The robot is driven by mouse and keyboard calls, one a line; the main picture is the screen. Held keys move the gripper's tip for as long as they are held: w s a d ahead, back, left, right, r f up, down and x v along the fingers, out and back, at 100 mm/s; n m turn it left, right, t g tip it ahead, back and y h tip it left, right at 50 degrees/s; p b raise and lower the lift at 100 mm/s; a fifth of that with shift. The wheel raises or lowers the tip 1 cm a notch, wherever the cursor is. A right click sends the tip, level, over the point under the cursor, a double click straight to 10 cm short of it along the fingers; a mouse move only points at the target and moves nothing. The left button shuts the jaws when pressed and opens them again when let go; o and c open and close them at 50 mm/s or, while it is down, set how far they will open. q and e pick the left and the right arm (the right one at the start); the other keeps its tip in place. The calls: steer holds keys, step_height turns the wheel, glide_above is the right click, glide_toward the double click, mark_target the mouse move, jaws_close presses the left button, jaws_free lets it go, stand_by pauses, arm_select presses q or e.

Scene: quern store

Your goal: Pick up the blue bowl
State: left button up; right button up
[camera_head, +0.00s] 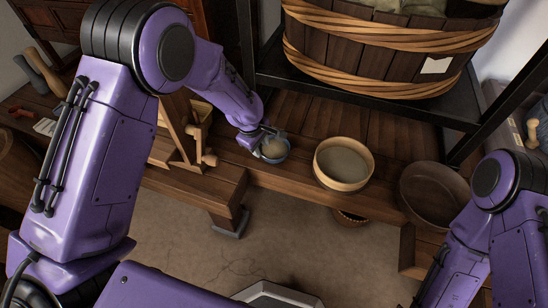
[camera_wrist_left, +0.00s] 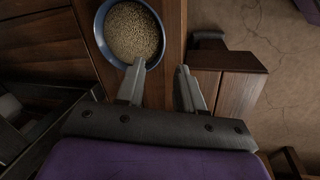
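The blue bowl (camera_head: 286,154) stands on the wooden bench, at the centre of the head view, with tan grain in it. It also shows at the top of the left wrist view (camera_wrist_left: 99,34). My left gripper (camera_head: 264,143) is at the bowl's rim, and its fingers (camera_wrist_left: 161,68) are apart. In the left wrist view, one finger overlaps the bowl's near edge and the other is outside to the right, with the rim reaching between them. I cannot tell whether either finger touches it. My right arm is at the lower right; its gripper is out of view.
A round wooden sieve (camera_head: 344,183) stands right of the bowl, and a brown dish (camera_head: 434,194) further right. A wooden frame with pegs (camera_head: 187,137) stands close left of the gripper. A large banded tub (camera_head: 385,45) sits on a shelf behind. Floor is open in front.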

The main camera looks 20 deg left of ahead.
arm_select(q)
steer(key=b+x, duration=0.2)
steer(key=x, duration=0.5)
steer(key=shift+f, duration=0.3)
steer(key=shift+r, duration=0.1)
jaws_close()
